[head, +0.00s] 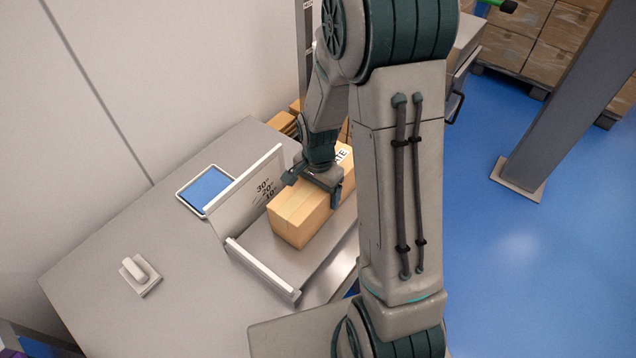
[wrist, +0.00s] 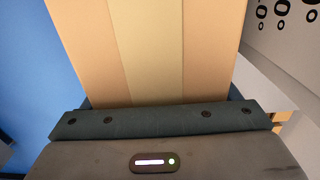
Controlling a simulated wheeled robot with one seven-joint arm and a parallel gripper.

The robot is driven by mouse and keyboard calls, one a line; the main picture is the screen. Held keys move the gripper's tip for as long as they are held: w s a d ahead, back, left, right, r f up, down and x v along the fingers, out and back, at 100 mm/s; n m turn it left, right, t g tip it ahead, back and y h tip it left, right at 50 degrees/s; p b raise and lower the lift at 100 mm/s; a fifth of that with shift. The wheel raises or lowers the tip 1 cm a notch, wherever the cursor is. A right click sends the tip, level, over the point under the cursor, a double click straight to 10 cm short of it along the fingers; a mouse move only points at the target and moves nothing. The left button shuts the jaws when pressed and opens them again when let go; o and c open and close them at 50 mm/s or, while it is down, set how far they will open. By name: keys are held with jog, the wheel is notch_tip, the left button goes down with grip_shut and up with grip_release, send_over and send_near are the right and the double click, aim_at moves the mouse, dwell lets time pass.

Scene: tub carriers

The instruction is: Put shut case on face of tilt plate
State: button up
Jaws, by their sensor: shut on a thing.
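The shut case is a tan cardboard box (head: 300,216) with a lighter tape strip along its top. It also fills the upper middle of the wrist view (wrist: 150,50). My gripper (head: 318,182) is over the box and shut on it, with a finger showing at its right side. The tilt plate (head: 262,252) is a grey metal plate with a raised lip at its front edge and a side wall (head: 250,190) marked 30°, 20°, 10°. The box is over the plate's face, near the marked wall. Whether its underside touches the face I cannot tell. My arm hides part of the plate's right side.
A grey table (head: 130,225) carries the plate. A blue-screened tablet (head: 205,190) and a small grey handled device (head: 139,273) lie left of it. More cardboard boxes (head: 282,123) are behind. A grey post (head: 560,100) stands on the blue floor at right.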

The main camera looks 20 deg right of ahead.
jog(key=shift+f, duration=0.1)
jog(key=o, duration=1.9)
jog(key=shift+o, duration=0.2)
notch_tip(320, 180, up, 11)
jog(key=shift+s+r, duration=0.1)
jog(key=shift+r, duration=0.55)
jog(key=s+r+n+t, duration=0.3)
jog(key=s+r+n, duration=0.5)
jog(key=s, duration=0.6)
jog(key=shift+n, duration=1.4)
